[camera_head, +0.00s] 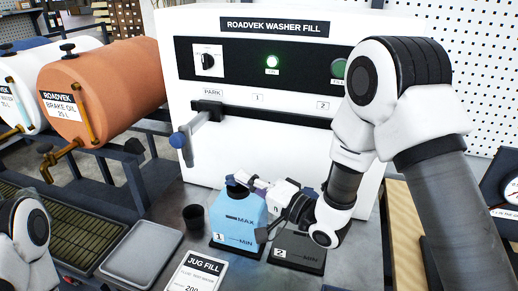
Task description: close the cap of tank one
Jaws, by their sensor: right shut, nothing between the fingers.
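Tank one (232,222) is a blue tank with a "1" label and MAX and MIN marks, standing upright on a dark base. A dark round piece (237,189), which looks like its cap, is at the tank's top; I cannot tell whether it is seated or tilted. My right gripper (262,188) is shut and empty, reaching in from the right beside the tank's upper right; whether it touches the cap is unclear. My own wrist hides part of the area right of the tank. Part of my left arm shows at the lower left, but its gripper is out of view.
The white washer fill machine (270,155) stands behind, with a blue-tipped nozzle arm (180,139). A black cup (194,216) and grey tray (142,252) lie left of the tank. A dark base marked "2" (298,251) is right; a JUG FILL sign (198,272) stands in front.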

